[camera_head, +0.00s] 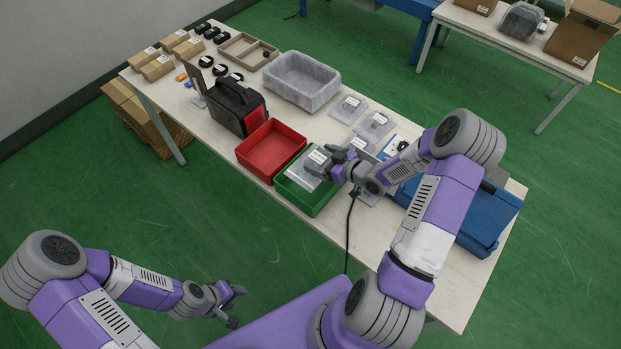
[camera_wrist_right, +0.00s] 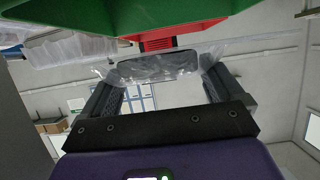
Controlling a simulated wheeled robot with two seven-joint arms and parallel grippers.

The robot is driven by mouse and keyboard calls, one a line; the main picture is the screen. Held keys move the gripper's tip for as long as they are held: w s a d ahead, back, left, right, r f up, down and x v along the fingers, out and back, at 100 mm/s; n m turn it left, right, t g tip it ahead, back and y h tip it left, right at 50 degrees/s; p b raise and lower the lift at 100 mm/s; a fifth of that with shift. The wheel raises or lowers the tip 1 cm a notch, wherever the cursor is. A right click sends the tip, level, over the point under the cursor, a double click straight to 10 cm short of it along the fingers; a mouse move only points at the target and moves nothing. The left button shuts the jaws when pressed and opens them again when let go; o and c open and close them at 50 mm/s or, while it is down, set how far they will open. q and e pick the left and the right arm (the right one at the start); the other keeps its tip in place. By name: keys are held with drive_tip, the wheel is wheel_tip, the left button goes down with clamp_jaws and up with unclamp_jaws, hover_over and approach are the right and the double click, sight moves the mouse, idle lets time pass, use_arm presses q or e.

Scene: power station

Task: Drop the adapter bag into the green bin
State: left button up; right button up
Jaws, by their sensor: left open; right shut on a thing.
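The green bin (camera_head: 308,202) stands on the table's near edge. A clear adapter bag (camera_head: 305,178) with a dark adapter inside is over the bin's opening. My right gripper (camera_head: 335,160) is shut on this bag from the right side. In the right wrist view the bag (camera_wrist_right: 158,68) is between the two fingers of the gripper (camera_wrist_right: 160,85), with the green bin's wall (camera_wrist_right: 70,20) close by. My left gripper (camera_head: 232,305) is open and empty, away from the table at the lower left.
A red bin (camera_head: 270,150) adjoins the green bin. A black bag (camera_head: 236,106) and a translucent tub (camera_head: 301,80) stand behind. Several other clear bags (camera_head: 376,124) lie to the right on the table. A blue case (camera_head: 480,220) is at the table's right end, beyond my right arm.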

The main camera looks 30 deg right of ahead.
wheel_tip(320, 180, down, 4)
drive_tip(key=shift+w+r+b, duration=0.1)
drive_tip(key=shift+r+b, duration=0.1)
drive_tip(key=shift+b, duration=0.8)
use_arm(q)
wheel_tip(320, 180, down, 3)
drive_tip(key=shift+w+r, duration=0.1)
drive_tip(key=shift+r, duration=0.05)
use_arm(e)
drive_tip(key=o, duration=0.8)
wheel_tip(320, 180, up, 10)
drive_tip(key=shift+r+p, duration=0.1)
drive_tip(key=shift+p, duration=1.05)
use_arm(q)
wheel_tip(320, 180, up, 2)
drive_tip(key=shift+r, duration=0.2)
